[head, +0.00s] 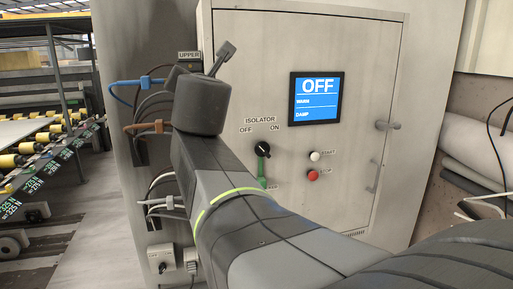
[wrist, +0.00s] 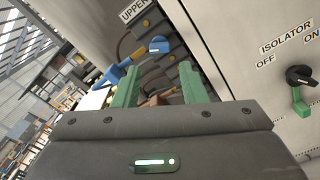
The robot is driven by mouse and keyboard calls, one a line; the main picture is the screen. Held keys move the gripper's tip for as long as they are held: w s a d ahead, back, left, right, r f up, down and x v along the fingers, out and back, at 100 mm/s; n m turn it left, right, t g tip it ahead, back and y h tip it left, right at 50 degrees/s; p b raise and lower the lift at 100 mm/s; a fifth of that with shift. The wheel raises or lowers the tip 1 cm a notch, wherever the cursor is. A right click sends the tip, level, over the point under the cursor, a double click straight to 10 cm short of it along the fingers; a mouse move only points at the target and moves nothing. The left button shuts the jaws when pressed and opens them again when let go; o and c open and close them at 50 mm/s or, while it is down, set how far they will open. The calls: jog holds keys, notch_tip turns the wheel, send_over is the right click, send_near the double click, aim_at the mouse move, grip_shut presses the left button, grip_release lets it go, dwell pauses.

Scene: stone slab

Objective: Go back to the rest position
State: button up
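My gripper (wrist: 159,80) shows in the wrist view with two green fingers spread apart and nothing clearly held between them. It faces the side panel of the cabinet, where a blue plug (wrist: 158,45) and a brown plug (wrist: 157,100) show beyond or between the fingers. In the head view my arm reaches across the middle towards that panel, and the fingers are hidden behind it. The blue plug (head: 145,81) and the brown plug (head: 148,128) sit on the upper panel, left of my arm. I cannot tell the exact gap between fingers and plugs.
The cabinet door (head: 350,165) carries a screen (head: 316,98) reading OFF, an isolator knob (head: 262,149), a white button (head: 314,156) and a red button (head: 312,175). Grey plugs (head: 165,203) sit lower on the side panel. A roller conveyor (head: 45,150) stands left, with clear floor between.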

jog(key=b+x, duration=0.1)
jog(key=x, duration=0.9)
jog(key=shift+w, duration=0.4)
jog(key=shift+a+f+m, duration=0.1)
jog(key=shift+m, duration=0.7)
jog(key=shift+s+m+b, duration=0.2)
jog(key=shift+m+b, duration=0.15)
jog(key=shift+m, duration=0.75)
jog(key=m, duration=0.3)
jog(key=shift+w+m, duration=0.1)
jog(key=shift+m, duration=0.2)
jog(key=shift+m+b, duration=0.4)
jog(key=shift+m, duration=0.7)
jog(key=m, duration=0.4)
jog(key=shift+f+b, duration=0.15)
jog(key=shift+b, duration=0.15)
jog(key=m, duration=0.4)
jog(key=shift+m, duration=0.3)
